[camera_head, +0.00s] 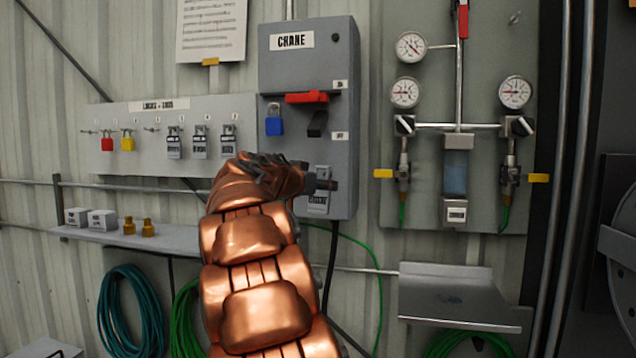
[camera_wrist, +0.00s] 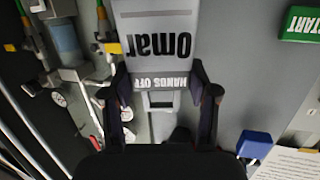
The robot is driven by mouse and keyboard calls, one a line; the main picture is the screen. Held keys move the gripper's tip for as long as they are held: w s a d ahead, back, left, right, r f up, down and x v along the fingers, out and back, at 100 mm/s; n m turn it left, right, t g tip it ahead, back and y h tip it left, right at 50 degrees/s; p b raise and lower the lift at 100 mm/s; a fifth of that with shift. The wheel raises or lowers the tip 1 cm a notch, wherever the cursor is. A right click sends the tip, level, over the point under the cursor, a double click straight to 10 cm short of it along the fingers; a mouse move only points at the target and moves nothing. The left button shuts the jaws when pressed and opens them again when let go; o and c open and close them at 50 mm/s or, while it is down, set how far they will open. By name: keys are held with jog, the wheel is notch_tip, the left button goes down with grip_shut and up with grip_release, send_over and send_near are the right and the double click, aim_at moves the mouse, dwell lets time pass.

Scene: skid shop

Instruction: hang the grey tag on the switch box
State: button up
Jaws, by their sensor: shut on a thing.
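My gripper (camera_head: 322,184) is in front of the lower part of the grey switch box (camera_head: 306,62), marked CRANE; it also shows in the wrist view (camera_wrist: 162,98). It is shut on the grey tag (camera_wrist: 155,20), whose lettering reads Omar and HANDS OFF, upside down in the wrist view. The tag also shows in the head view (camera_head: 317,204), partly hidden by the fingers. A slotted end of the tag shows between the fingers. The box has a red handle (camera_head: 306,97), a blue padlock (camera_head: 274,121) at its left and a black part (camera_head: 317,123) below the handle.
A board (camera_head: 140,112) left of the box carries a red padlock (camera_head: 107,141), a yellow padlock (camera_head: 127,141) and several grey tags (camera_head: 199,143). A gauge panel (camera_head: 456,60) stands to the right. A narrow shelf (camera_head: 180,238) and a metal shelf (camera_head: 452,293) are lower down.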

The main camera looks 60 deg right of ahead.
jog(key=d, duration=0.1)
jog(key=w+d+f, duration=0.1)
jog(key=d, duration=0.1)
jog(key=w+d+p, duration=0.1)
jog(key=d, duration=0.1)
jog(key=shift+d+f, duration=0.2)
jog(key=shift+f, duration=0.1)
dwell(0.6)
dwell(0.7)
jog(key=o, duration=0.9)
jog(key=shift+o, duration=0.2)
jog(key=s+a+r, duration=0.1)
jog(key=a+r, duration=0.1)
jog(key=a, duration=0.9)
jog(key=shift+a, duration=0.35)
